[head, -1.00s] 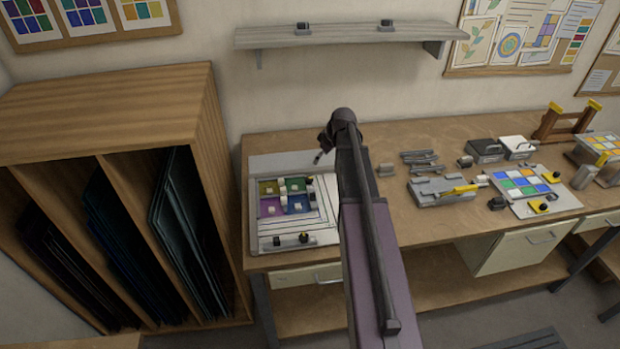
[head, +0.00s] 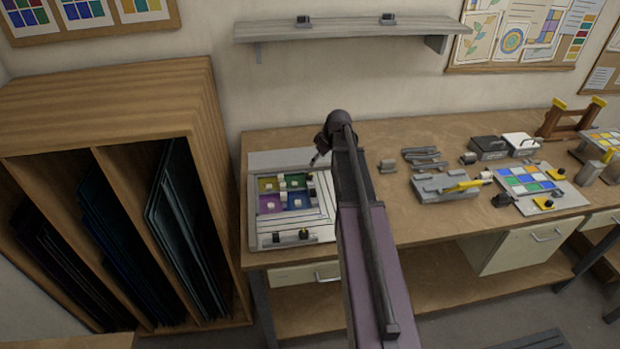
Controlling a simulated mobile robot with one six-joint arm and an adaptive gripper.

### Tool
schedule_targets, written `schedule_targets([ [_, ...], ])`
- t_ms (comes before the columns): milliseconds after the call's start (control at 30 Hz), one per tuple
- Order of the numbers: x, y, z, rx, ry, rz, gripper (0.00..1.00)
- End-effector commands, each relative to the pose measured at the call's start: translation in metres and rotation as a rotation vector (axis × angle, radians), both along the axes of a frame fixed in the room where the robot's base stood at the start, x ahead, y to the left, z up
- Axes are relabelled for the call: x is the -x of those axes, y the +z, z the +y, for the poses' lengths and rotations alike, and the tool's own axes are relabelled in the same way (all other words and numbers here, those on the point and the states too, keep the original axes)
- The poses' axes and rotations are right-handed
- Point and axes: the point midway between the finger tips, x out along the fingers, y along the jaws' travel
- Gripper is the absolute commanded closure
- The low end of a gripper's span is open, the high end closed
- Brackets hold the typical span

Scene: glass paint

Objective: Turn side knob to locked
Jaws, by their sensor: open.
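A pale framed panel (head: 322,228) with purple, green, yellow and blue squares lies on the left end of the workbench. Along its front edge sit small dark knob-like parts, one at the left (head: 275,238) and one with a yellow mark at the right (head: 304,234). I cannot tell which is the side knob or how it is set.
The workbench (head: 400,222) carries a grey clamp-like fixture (head: 445,187), a second coloured panel (head: 525,180), dark and white boxes and small blocks to the right. A wooden rack (head: 110,110) of dark sheets stands close on the left. A shelf (head: 350,29) hangs above.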

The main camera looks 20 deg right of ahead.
Motion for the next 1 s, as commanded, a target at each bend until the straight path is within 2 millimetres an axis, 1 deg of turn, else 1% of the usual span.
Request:
schedule_targets([
  [33,-0.002,-0.008,0.001,0.0,0.0,0.0,0.2],
  [1000,-0.028,-0.08,0.015,0.0,0.0,0.0,0.2],
])
